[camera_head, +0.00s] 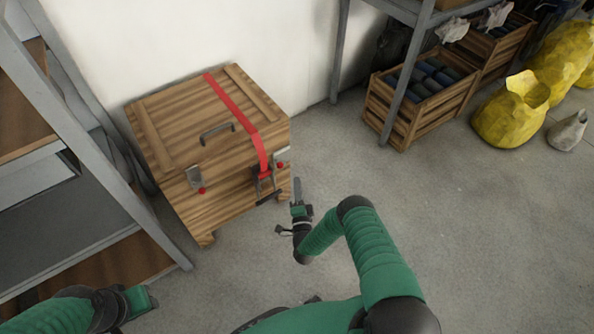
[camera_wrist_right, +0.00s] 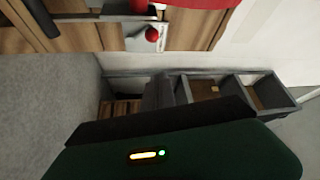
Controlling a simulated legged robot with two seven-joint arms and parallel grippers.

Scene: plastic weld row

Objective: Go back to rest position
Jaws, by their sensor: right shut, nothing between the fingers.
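My right gripper (camera_head: 297,187) is shut and empty. In the head view it points up just off the front right corner of a wooden chest (camera_head: 190,132), close to its red-strapped latch (camera_head: 265,178); I cannot tell whether it touches. My left gripper (camera_head: 145,299) shows only partly at the lower left, low over the floor and apart from the chest. Its fingers are not clear. In the right wrist view a dark green housing fills the lower part, with the chest front (camera_wrist_right: 195,30) and a red knob (camera_wrist_right: 152,34) above it.
A metal shelf rack (camera_head: 110,180) stands close on the left, beside my left arm. A crate of dark rolls (camera_head: 425,95) sits under another rack at the upper right, with yellow sacks (camera_head: 512,110) beyond.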

